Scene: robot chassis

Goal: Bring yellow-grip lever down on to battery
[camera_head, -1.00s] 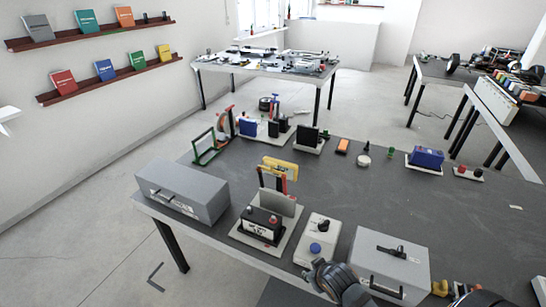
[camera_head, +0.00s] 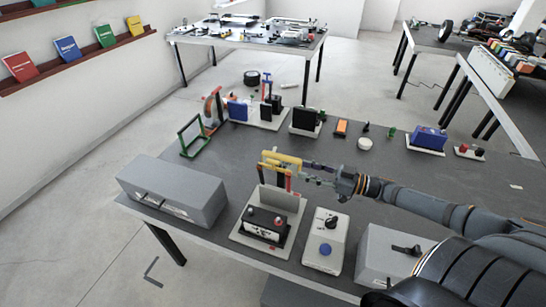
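The yellow-grip lever (camera_head: 281,158) stands raised on red arms above a white-based stand, behind a grey upright plate (camera_head: 279,199). The black battery (camera_head: 265,223) with red terminals sits on the light base plate (camera_head: 245,236) in front of that plate, below the lever. My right gripper (camera_head: 305,172) reaches in from the right at the lever's grip. Its fingers overlap the right end of the yellow grip; whether they are closed on it is too small to tell. My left gripper is not in view.
A grey toolbox (camera_head: 175,188) stands left of the battery stand. A white box with a blue button (camera_head: 325,240) and a grey case (camera_head: 390,255) stand to the right. A green frame (camera_head: 193,136) and a blue box (camera_head: 429,138) are farther back. The table between is clear.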

